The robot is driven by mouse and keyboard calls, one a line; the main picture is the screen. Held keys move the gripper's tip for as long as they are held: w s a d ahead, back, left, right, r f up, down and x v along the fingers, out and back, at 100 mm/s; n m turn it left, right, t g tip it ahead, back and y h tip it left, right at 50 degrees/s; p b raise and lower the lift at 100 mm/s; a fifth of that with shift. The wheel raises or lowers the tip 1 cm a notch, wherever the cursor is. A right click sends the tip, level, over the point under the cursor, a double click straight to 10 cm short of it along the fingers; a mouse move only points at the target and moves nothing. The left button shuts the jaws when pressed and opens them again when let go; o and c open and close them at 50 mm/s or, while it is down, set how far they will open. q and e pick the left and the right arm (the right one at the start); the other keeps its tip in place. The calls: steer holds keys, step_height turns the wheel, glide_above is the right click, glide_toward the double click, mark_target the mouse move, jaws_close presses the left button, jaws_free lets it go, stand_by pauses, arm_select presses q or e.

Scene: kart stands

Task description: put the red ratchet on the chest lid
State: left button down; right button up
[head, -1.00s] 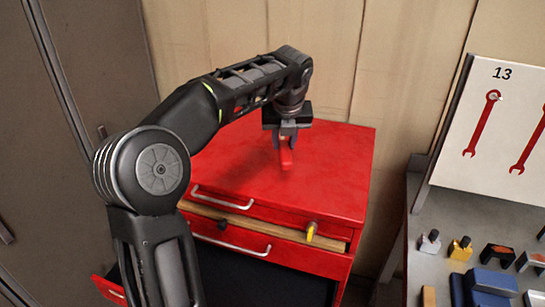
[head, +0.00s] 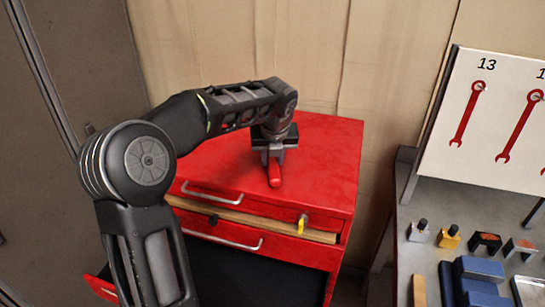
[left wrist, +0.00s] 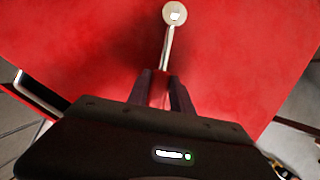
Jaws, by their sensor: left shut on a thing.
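The red ratchet (head: 274,174) is in my left gripper (head: 273,156), just over or on the red chest lid (head: 325,160). In the left wrist view the ratchet's metal shaft and round head (left wrist: 174,14) stick out beyond the fingers (left wrist: 166,88), above the red lid (left wrist: 250,50). The fingers are shut on its handle. I cannot tell whether the ratchet touches the lid. My right gripper is in neither view.
The chest's drawers have metal handles (head: 222,238), and a yellow-handled item (head: 302,225) sticks out at the top front. A grey bench (head: 405,260) with a blue vise (head: 472,281) and small parts stands at the right. A white board (head: 500,125) holds red wrenches. The lid is otherwise clear.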

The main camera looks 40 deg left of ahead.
arm_select(q)
steer(key=shift+f, duration=0.1)
steer(key=c, duration=1.1)
jaws_free()
steer(key=b+v, duration=0.1)
steer(key=v, duration=1.1)
